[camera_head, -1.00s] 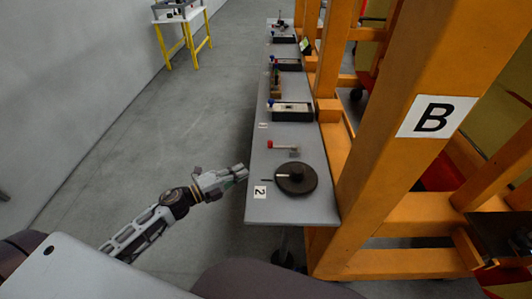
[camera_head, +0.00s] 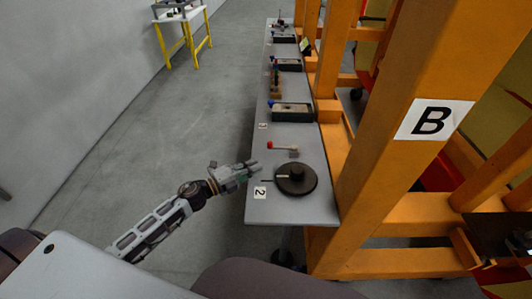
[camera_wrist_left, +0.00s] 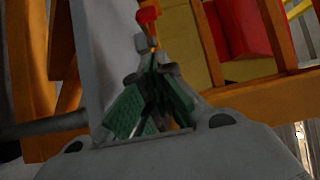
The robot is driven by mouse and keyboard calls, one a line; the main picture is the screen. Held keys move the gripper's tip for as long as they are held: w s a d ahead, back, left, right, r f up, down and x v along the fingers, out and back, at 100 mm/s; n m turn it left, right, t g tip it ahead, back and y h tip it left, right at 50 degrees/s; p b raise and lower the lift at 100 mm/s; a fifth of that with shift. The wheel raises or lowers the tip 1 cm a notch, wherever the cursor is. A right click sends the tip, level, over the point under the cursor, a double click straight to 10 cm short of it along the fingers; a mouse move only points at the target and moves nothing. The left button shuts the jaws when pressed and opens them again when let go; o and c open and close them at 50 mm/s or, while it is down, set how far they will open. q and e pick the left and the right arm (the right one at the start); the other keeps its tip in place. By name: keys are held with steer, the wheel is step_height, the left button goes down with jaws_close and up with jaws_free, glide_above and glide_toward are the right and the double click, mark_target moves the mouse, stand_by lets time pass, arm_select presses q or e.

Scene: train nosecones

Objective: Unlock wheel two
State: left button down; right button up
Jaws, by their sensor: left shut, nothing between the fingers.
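Wheel two is a round black disc (camera_head: 302,187) with a raised dark hub, lying at the near end of the long grey bench. A white label "2" (camera_head: 260,192) sits at its left. Behind the wheel is a lever with a red knob (camera_head: 271,145) at its left end and a grey block at its right end. My left gripper (camera_head: 256,168) is shut and empty at the bench's left edge, left of the wheel and nearer than the lever, apart from both. In the left wrist view a red knob (camera_wrist_left: 148,14) shows beyond the green-padded fingers (camera_wrist_left: 152,68). My right gripper is out of view.
The grey bench (camera_head: 255,212) runs away from me, with several dark boxes (camera_head: 292,112) farther along. Orange frame posts, one marked "B" (camera_head: 433,120), stand close on its right.

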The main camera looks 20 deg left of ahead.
arm_select(q)
steer(key=shift+p+x, duration=0.4)
steer(key=shift+x, duration=1.9)
steer(key=shift+w, duration=1.25)
steer(key=shift+w+a+p, duration=0.15)
steer(key=shift+w+p, duration=0.15)
steer(key=shift+w, duration=0.5)
